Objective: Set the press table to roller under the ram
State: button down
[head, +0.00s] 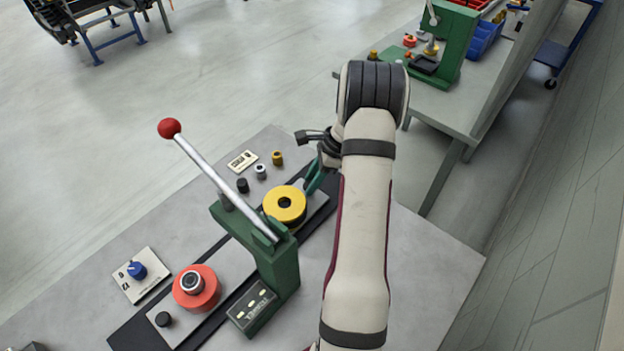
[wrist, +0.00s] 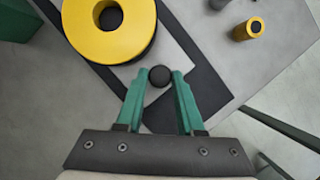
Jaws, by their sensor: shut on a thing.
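The green press (head: 275,270) stands on the grey bench with its red-balled lever (head: 215,180) raised. Its grey sliding table (head: 318,203) lies on a dark base (head: 125,337) and passes under the press. A yellow ring-shaped part (head: 285,204) sits on the table's far-right side, close beside the press; it also shows in the wrist view (wrist: 108,28). A red round part (head: 197,290) with a metal ring on top sits on the near-left side. My gripper (wrist: 159,80) is shut on a black knob (wrist: 160,75) at the table's far end; in the head view my green fingers (head: 315,178) partly show. The spot under the ram is mostly hidden.
A plate with a blue knob (head: 137,270) lies left of the press. Small black, silver and yellow cylinders (head: 261,171) and a label plate (head: 242,161) stand behind it. Another bench with a green press (head: 450,45) and blue bins is at the upper right.

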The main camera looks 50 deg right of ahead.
jog(key=shift+d, duration=0.1)
jog(key=d, duration=1.2)
jog(key=shift+w+d, duration=0.1)
jog(key=shift+d, duration=0.55)
jog(key=c, duration=0.5)
grip_release()
jog(key=shift+c, duration=0.2)
jog(key=shift+r, duration=0.15)
jog(key=v, duration=0.7)
jog(key=shift+r, duration=0.15)
